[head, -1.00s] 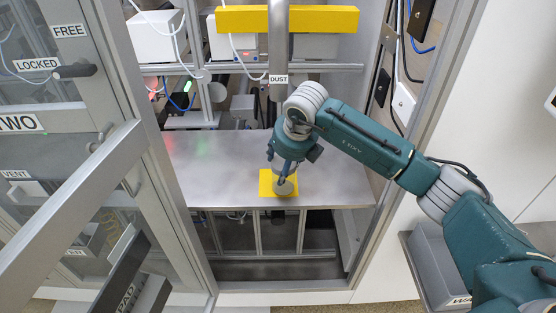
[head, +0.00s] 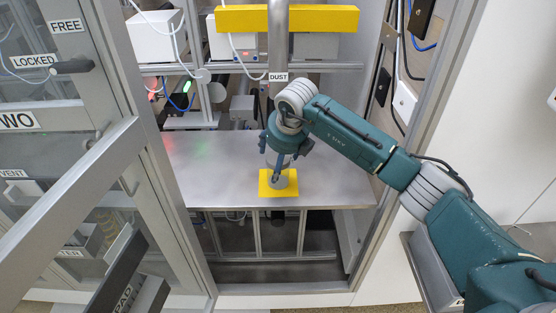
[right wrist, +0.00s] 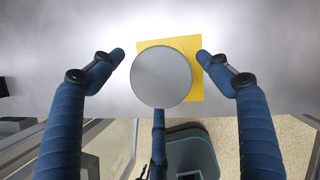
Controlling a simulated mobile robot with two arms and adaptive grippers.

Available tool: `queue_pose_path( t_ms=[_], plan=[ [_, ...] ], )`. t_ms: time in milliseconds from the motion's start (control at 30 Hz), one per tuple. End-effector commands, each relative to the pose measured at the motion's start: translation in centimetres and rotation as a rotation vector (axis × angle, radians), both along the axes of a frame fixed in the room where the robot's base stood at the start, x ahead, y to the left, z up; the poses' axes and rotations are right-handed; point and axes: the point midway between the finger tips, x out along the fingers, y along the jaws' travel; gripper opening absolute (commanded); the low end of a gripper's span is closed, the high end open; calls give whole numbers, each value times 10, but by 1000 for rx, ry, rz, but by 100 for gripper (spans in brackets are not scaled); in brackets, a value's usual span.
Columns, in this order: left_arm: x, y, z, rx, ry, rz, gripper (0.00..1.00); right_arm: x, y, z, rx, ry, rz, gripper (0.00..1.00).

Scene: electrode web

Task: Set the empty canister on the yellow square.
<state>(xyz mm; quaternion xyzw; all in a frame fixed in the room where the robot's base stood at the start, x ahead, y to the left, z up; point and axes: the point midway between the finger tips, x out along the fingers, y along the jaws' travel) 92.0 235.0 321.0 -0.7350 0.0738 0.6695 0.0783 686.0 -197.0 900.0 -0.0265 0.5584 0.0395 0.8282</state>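The canister (head: 279,182) is a grey cylinder standing upright over the yellow square (head: 264,190) on the metal shelf. In the right wrist view its round grey top (right wrist: 161,77) covers much of the yellow square (right wrist: 194,88). My right gripper (head: 278,172) points down around the canister from above. The canister's base is partly hidden by a finger in the head view. My left gripper is not in view.
The metal shelf (head: 215,170) is otherwise clear. A post labelled DUST (head: 278,60) and a yellow bar (head: 287,19) stand behind. A framed glass door (head: 60,215) is at left, a cabinet frame post (head: 420,130) at right. A grey bin (head: 430,270) is low at right.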

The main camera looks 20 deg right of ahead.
Motion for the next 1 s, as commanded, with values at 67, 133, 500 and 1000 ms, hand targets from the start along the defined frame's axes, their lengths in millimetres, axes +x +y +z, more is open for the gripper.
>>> queue_pose_path(
  t_ms=[67,133,500,1000],
  plan=[
    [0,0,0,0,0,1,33,0,0,0,0,0,0,76],
    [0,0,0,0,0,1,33,0,0,0,0,0,0,76],
    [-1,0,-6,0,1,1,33,-14,-2,40,1,-7,1,76],
    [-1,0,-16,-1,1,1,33,-44,-5,111,0,-1,-1,76]
  ],
)
